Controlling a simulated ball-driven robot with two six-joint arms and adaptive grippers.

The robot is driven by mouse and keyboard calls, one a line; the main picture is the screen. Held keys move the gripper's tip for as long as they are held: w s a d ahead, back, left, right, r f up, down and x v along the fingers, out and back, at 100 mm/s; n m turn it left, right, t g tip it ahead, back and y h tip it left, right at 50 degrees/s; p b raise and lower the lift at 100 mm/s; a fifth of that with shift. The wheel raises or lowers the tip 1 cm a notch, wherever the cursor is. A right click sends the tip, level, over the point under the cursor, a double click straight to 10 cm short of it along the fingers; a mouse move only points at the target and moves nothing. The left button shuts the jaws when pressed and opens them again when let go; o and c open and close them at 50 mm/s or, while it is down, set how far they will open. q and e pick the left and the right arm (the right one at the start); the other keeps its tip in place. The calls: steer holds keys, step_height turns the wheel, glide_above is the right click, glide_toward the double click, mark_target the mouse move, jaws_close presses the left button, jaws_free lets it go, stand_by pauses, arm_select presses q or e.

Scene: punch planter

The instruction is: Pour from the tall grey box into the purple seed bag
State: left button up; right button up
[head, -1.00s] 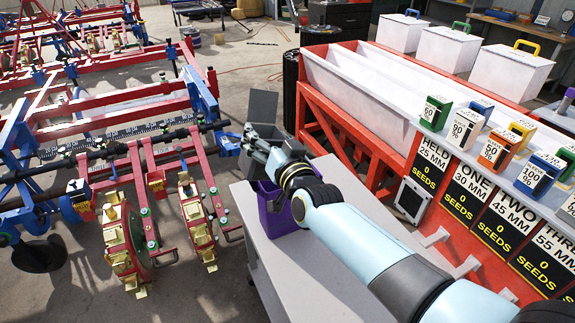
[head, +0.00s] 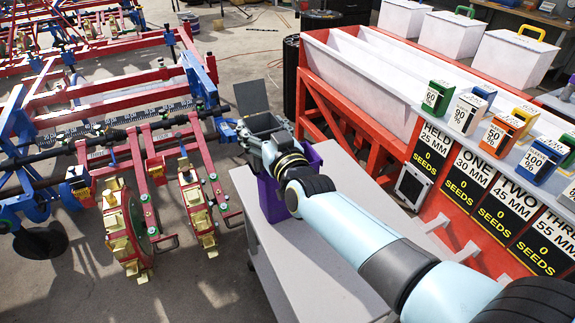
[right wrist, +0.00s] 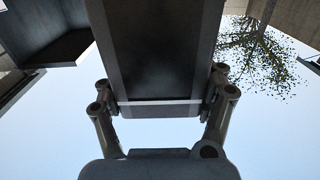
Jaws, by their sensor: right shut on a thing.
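The tall grey box (head: 266,124) is in my right gripper (head: 270,152), just above the purple seed bag (head: 271,196) in the head view. Its dark top opening shows, and a grey flap stands up behind it. In the right wrist view the grey box (right wrist: 155,55) sits between the two fingers of my right gripper (right wrist: 160,108). I cannot tell the box's exact tilt or see any seeds falling. My left gripper is not in view.
The grey table (head: 315,268) has a clear top under my arm. A red frame with white troughs (head: 345,80) and several labelled coloured boxes stand to the right. The red and blue planter (head: 120,130) fills the left. A black cylinder (head: 291,75) stands behind.

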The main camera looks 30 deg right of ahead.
steer(key=shift+r+p, duration=2.55)
steer(key=shift+r, duration=0.15)
steer(key=shift+f, duration=0.15)
steer(key=shift+s+d+f+b, duration=0.1)
steer(key=shift+d+b, duration=0.3)
steer(key=shift+b, duration=0.05)
steer(key=s+d+r+n+y+b, duration=0.1)
steer(key=s+d+r+y+b, duration=0.1)
steer(key=s+d+b, duration=0.55)
steer(key=s+a+r+n+g+y+b, duration=0.2)
steer(key=s+a+r+n+y+b, duration=0.3)
steer(key=a, duration=0.5)
steer(key=s+y+b, duration=0.2)
steer(key=s, duration=0.1)
steer(key=shift+s+a+y, duration=0.15)
steer(key=shift+a+y, duration=0.05)
steer(key=shift+y, duration=0.2)
